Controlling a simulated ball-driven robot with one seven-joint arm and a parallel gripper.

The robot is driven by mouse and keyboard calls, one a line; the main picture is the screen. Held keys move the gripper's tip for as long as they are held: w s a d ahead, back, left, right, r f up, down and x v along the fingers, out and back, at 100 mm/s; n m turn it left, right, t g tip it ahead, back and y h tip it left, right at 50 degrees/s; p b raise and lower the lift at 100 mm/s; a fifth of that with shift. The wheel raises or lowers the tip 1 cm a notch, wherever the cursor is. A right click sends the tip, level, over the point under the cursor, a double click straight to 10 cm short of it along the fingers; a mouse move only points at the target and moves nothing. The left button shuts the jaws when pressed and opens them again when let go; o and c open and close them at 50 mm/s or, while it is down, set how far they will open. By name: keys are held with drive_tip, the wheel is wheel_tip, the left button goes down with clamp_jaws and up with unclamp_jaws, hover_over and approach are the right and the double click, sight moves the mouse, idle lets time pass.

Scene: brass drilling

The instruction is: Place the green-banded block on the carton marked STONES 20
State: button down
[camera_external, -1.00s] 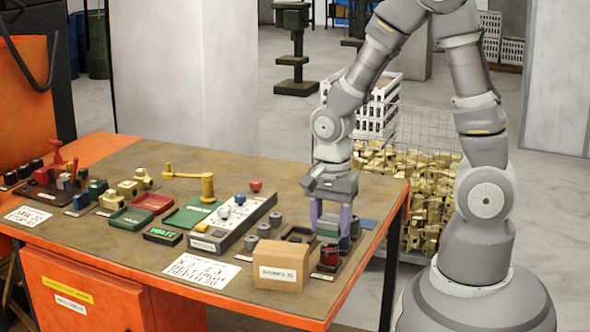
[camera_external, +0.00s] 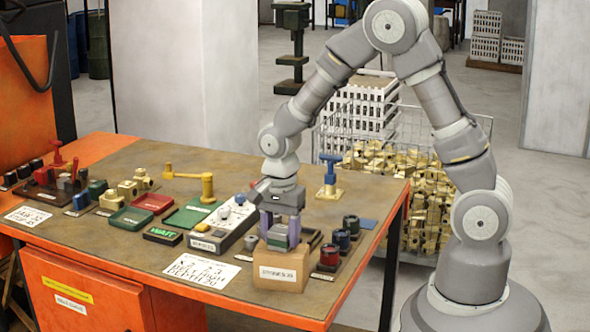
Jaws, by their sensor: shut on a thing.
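The carton (camera_external: 281,276) is a small brown box with a white label at the table's front edge. Its label is too small to read surely. My gripper (camera_external: 279,238) points down over the carton, its purple fingers shut on the green-banded block (camera_external: 278,240).
A row of dark banded cylinders, one red (camera_external: 329,256), stands right of the carton. A grey long box (camera_external: 235,228) lies to the left, with grey knobs behind the carton. A blue-handled tool (camera_external: 330,178) stands at the back. A paper sheet (camera_external: 202,271) lies left of the carton.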

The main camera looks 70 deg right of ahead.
sight(281, 229)
drive_tip(key=shift+f, duration=0.1)
drive_tip(key=shift+c, duration=2)
unclamp_jaws()
wheel_tip(281, 229, up, 12)
drive_tip(key=p, duration=0.4)
drive_tip(key=shift+r, duration=0.2)
